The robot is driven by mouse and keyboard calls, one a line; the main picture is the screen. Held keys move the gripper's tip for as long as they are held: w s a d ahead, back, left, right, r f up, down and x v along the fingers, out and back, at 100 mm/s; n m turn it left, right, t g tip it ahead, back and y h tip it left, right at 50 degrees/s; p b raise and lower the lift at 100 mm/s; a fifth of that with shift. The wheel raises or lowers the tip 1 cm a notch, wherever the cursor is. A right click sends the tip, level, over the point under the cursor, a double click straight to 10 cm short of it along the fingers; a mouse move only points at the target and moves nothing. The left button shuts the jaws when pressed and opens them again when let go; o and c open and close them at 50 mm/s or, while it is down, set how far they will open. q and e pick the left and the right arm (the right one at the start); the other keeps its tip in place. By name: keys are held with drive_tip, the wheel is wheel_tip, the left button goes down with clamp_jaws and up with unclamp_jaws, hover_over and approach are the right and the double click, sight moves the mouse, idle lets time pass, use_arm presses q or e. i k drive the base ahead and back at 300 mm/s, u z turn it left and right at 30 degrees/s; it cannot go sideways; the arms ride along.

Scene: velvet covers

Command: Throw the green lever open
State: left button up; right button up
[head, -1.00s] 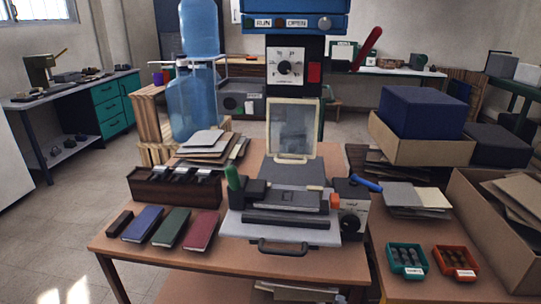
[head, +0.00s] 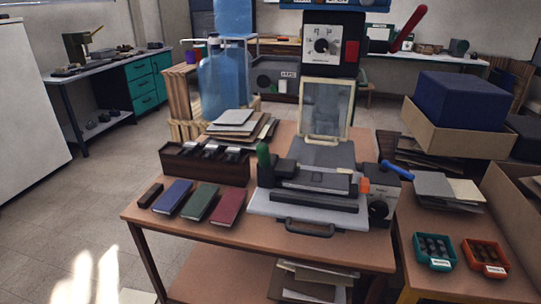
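The green lever (head: 264,161) stands roughly upright at the left side of the dark and silver press machine (head: 312,190) on the wooden table. Its lower end meets the machine's left edge. A clear framed guard (head: 326,108) stands raised behind the machine. An orange part (head: 364,185) and a blue handle (head: 397,171) are at the machine's right side. Neither of my grippers shows in the head view.
A blue, a green and a red book (head: 227,207) lie left of the machine, before a dark wooden rack (head: 204,161). Teal (head: 434,251) and orange (head: 486,257) trays sit on a right side table. A red lever (head: 409,28) rises at the back. Floor at left is clear.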

sight(263, 151)
drive_tip(key=k, duration=0.5)
drive_tip(key=z, duration=2.2)
drive_tip(key=i, duration=1.15)
drive_tip(key=u, duration=1.95)
